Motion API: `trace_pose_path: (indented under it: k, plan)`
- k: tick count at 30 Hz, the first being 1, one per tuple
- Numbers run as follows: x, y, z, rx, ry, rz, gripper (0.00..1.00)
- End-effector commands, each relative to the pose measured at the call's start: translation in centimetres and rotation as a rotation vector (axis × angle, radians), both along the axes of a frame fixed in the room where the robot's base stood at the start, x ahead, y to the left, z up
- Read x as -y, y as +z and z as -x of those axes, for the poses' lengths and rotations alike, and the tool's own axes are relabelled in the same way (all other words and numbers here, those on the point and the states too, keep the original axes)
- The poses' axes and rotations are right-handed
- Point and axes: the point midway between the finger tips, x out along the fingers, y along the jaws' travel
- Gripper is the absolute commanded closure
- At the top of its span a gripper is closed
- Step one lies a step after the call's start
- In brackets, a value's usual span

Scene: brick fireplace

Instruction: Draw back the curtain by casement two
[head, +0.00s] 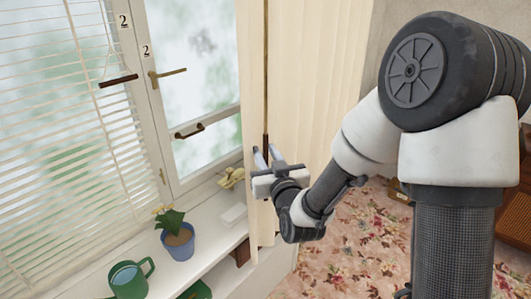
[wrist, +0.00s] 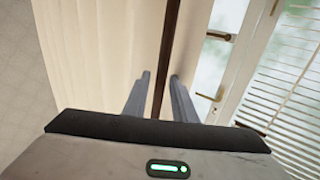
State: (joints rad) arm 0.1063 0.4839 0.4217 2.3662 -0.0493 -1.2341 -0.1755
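The cream curtain (head: 315,75) hangs in folds to the right of the casement marked 2 (head: 205,75). It also fills the left of the wrist view (wrist: 95,50). A dark brown draw rod (head: 266,70) hangs down along the curtain near its window-side edge. My gripper (head: 264,156) is at the rod's lower part. In the wrist view the rod (wrist: 168,45) runs between my two open fingers (wrist: 160,75), with a small gap visible on each side. Whether the fingertips reach past the rod I cannot tell.
White blinds (head: 65,130) hang at the left. Window handles (head: 168,73) stick out near the curtain. Floral carpet (head: 345,235) lies below.

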Motion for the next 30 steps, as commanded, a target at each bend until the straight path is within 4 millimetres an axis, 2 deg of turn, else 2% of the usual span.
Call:
trace_pose_path:
  k: [1, 4, 12, 17, 23, 30]
  plan:
    - [0.0, 0.0, 0.0, 0.000, 0.000, 0.000, 0.85]
    - [0.0, 0.0, 0.0, 0.000, 0.000, 0.000, 1.00]
    - [0.1, 0.0, -0.1, 0.000, 0.000, 0.000, 1.00]
    - [0.9, -0.2, -1.1, 0.001, -0.002, 0.001, 1.00]
    - [3.6, -0.4, -4.5, 0.006, -0.005, 0.001, 1.00]
    - [8.6, -0.4, -10.8, 0.007, -0.007, 0.002, 1.00]
